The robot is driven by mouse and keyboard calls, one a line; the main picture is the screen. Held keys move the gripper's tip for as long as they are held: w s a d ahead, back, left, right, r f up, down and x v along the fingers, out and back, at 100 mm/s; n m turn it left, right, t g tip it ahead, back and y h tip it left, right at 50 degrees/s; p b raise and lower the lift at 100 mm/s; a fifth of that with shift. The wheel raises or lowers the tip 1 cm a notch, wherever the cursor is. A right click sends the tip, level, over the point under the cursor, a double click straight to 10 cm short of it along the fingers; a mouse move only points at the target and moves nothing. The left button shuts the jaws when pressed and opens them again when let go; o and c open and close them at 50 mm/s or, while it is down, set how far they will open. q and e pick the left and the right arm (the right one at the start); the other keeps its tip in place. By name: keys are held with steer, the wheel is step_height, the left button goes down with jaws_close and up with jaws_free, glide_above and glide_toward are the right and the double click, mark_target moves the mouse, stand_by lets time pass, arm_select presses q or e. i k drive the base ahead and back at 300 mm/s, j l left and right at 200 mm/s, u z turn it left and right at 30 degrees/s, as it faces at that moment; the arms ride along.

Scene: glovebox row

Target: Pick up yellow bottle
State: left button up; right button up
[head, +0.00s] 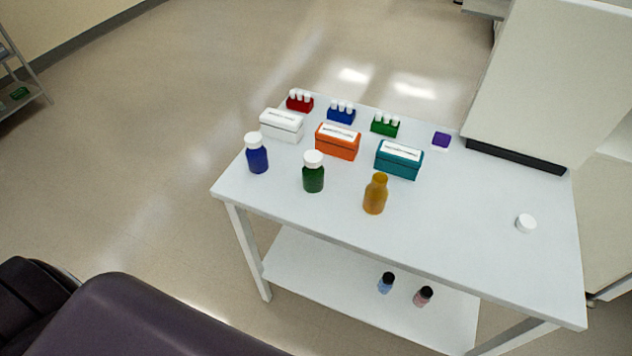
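The yellow bottle (375,196) is amber-yellow and stands upright near the front middle of the white table (450,235). It has no cap on its neck. A loose white cap (526,223) lies on the table to its right. A green bottle (313,174) with a white cap stands to its left, and a blue bottle (257,156) with a white cap stands further left. Neither of my grippers shows in the head view.
Behind the bottles stand white (282,125), orange (338,142) and teal (399,160) boxes, then red, blue and green racks of white-capped tubes. A white cabinet (545,80) borders the table's back right. The lower shelf (320,283) holds two small bottles. The table's right front is mostly clear.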

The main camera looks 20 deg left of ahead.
mark_target(377, 195)
steer(key=u, duration=0.2)
steer(key=k+l+u, duration=0.3)
steer(key=u, duration=0.15)
steer(key=k+l+u, duration=0.45)
steer(key=i+j, duration=0.05)
steer(key=i, duration=0.05)
